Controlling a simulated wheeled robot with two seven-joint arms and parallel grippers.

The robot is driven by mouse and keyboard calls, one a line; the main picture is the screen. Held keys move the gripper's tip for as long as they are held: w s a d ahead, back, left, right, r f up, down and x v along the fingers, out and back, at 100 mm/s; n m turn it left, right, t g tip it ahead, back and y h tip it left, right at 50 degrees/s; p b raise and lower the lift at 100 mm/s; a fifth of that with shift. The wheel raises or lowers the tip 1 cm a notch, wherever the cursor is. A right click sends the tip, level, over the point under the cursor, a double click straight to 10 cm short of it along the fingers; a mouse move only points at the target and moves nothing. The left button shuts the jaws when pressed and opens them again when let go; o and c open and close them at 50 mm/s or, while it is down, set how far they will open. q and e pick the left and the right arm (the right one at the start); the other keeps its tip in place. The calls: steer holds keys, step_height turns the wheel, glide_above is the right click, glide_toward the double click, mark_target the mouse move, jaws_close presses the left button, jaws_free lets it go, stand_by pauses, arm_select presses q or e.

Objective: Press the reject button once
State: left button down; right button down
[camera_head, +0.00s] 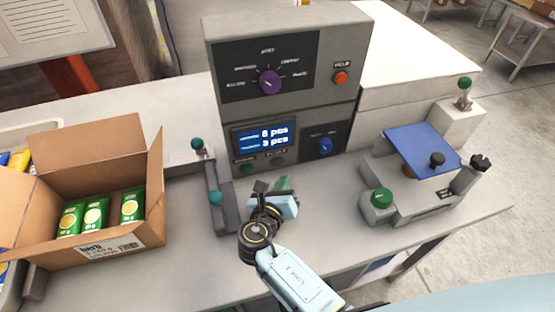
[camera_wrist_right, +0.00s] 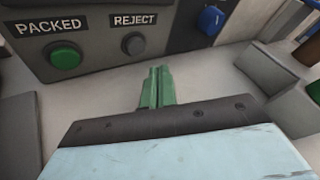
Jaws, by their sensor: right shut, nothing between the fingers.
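The grey round reject button (camera_wrist_right: 134,44) sits under its REJECT label on the front panel in the right wrist view. In the head view the reject button (camera_head: 278,161) is a small dark knob below the lit display. My right gripper (camera_head: 285,184) is in front of and below it, apart from the panel. In the right wrist view its green fingers (camera_wrist_right: 157,86) are together, with nothing between them. They point at the panel, slightly right of the reject button. My left gripper is not in view.
The green packed button (camera_wrist_right: 64,57) is just left of reject. A blue knob (camera_head: 324,146) is to the right. An open carton (camera_head: 90,150) with green packs stands left, a blue-plated weigher (camera_head: 422,146) right. A low grey fixture (camera_head: 221,200) is close left of the gripper.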

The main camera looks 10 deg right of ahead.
steer(key=shift+s+p, duration=0.55)
steer(key=shift+s, duration=0.7)
steer(key=shift+r, duration=0.1)
